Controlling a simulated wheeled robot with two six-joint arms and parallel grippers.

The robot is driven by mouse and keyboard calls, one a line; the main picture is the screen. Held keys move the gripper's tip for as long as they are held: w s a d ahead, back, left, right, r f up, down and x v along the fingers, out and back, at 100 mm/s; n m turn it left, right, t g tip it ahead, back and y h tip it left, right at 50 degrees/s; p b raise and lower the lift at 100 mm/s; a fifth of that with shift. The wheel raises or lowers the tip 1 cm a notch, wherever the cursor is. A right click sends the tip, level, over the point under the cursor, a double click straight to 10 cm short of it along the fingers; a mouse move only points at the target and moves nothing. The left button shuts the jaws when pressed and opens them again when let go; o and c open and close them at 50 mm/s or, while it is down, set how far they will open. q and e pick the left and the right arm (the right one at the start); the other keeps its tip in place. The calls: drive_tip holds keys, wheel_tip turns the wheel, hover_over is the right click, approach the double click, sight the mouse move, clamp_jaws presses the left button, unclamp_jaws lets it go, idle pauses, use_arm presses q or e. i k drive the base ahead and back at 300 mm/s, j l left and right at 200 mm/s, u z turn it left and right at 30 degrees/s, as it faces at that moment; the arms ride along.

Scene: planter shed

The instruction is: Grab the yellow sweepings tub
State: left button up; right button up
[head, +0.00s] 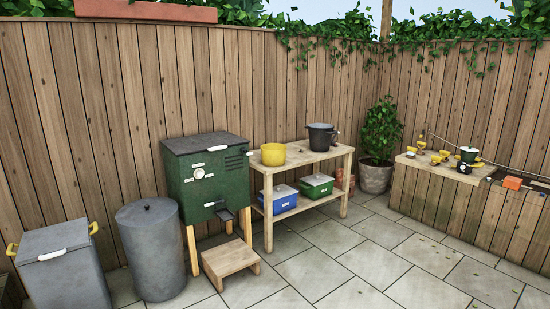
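A yellow tub (273,154) stands upright on the left end of the top of a wooden bench (308,155), right of a green cabinet on legs. Its round rim faces up; I cannot see what is inside it. Neither of my grippers is in the head view.
A black pot (320,137) shares the bench top; blue (285,199) and green (316,187) bins sit on its lower shelf. The green cabinet (207,175), a wooden step (230,261) and a grey drum (151,250) stand left. The paved floor (378,262) in front is clear.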

sight(273, 155)
drive_tip(key=i+l+z, duration=0.4)
drive_tip(key=l, duration=0.2)
drive_tip(key=i+l+z, duration=0.95)
drive_tip(key=i+z, duration=0.15)
drive_tip(key=i, duration=0.35)
drive_tip(key=i+j+u, duration=0.15)
drive_tip(key=i+u, duration=0.3)
drive_tip(key=i, duration=0.15)
drive_tip(key=i+u, duration=0.5)
drive_tip(key=i+l+u, duration=0.45)
drive_tip(key=i, duration=0.15)
drive_tip(key=i+j+u, duration=0.35)
drive_tip(key=i, duration=0.35)
drive_tip(key=i+u, duration=0.35)
drive_tip(key=i, duration=0.35)
drive_tip(key=i+l+u, duration=0.15)
drive_tip(key=i+u, duration=0.2)
drive_tip(key=i, duration=0.35)
